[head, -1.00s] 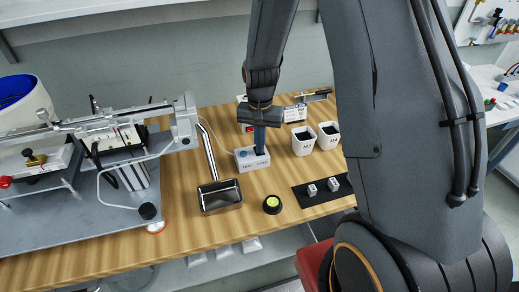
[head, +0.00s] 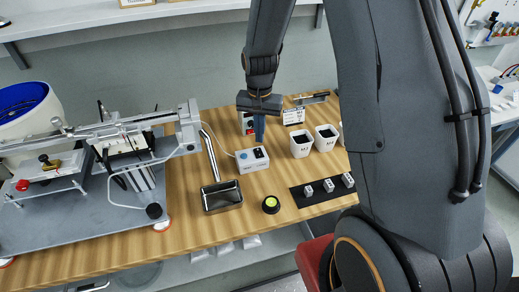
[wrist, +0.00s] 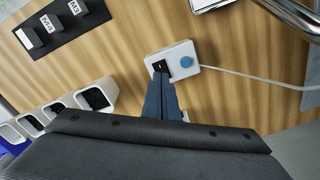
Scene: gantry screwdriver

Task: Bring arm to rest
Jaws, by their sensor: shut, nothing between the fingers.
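My gripper (head: 259,130) points down over the wooden bench, its fingers together and empty. In the head view it hangs just above and behind a small white box (head: 252,160) with a blue button. In the wrist view my fingertips (wrist: 160,82) appear close to the dark slot in that white box (wrist: 172,60), and the blue button (wrist: 186,62) is to the right of the slot. I cannot tell the exact gap between fingertips and box. My arm (head: 345,70) spans the right half of the head view.
White cups (head: 302,143) stand right of the gripper. A black strip with small labelled blocks (head: 328,186) lies in front. A metal tray (head: 222,196) and a round green-topped button (head: 271,204) are near the front edge. A gantry apparatus (head: 130,130) fills the left.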

